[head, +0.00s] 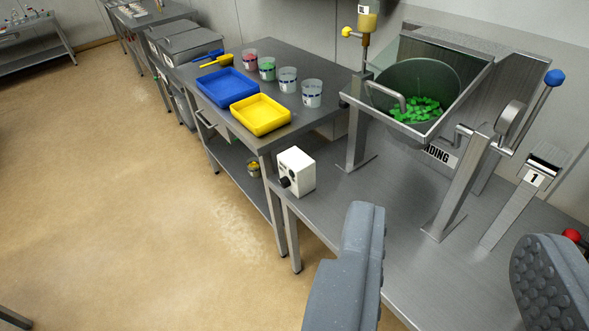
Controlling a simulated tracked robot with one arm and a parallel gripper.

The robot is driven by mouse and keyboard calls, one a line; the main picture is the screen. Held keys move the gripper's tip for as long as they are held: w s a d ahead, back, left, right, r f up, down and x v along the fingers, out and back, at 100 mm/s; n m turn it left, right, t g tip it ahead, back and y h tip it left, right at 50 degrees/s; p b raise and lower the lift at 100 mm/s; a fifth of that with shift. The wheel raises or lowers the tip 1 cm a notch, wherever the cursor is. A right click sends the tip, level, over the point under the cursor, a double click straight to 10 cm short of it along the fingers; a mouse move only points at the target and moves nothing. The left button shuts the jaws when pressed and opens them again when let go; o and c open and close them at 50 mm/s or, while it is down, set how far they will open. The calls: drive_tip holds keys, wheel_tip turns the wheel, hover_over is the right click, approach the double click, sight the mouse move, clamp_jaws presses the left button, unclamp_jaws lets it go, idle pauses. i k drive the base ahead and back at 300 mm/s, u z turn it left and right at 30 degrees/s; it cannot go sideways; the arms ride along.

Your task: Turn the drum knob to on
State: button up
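The drum knob (284,183) is a small black knob on the left-facing side of a white control box (299,172). The box stands at the left end of the lower metal bench. The knob's setting is too small to read. My gripper (450,270) is open and empty, with one grey finger at the lower centre and the other at the lower right edge. It is nearer to the camera than the box and to its right, apart from the knob. A drum (415,88) holding green pieces is mounted behind, in a metal hood (470,75).
The metal bench (400,210) carries a post with a blue-ball lever (554,77) and a stand marked 1 (535,178). A table behind holds a blue tray (228,88), a yellow tray (260,114) and several cups. The floor (130,220) at left is clear.

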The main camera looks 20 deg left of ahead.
sight(285, 182)
drive_tip(key=u, duration=0.4)
drive_tip(key=i, duration=1.2)
drive_tip(key=u, duration=0.75)
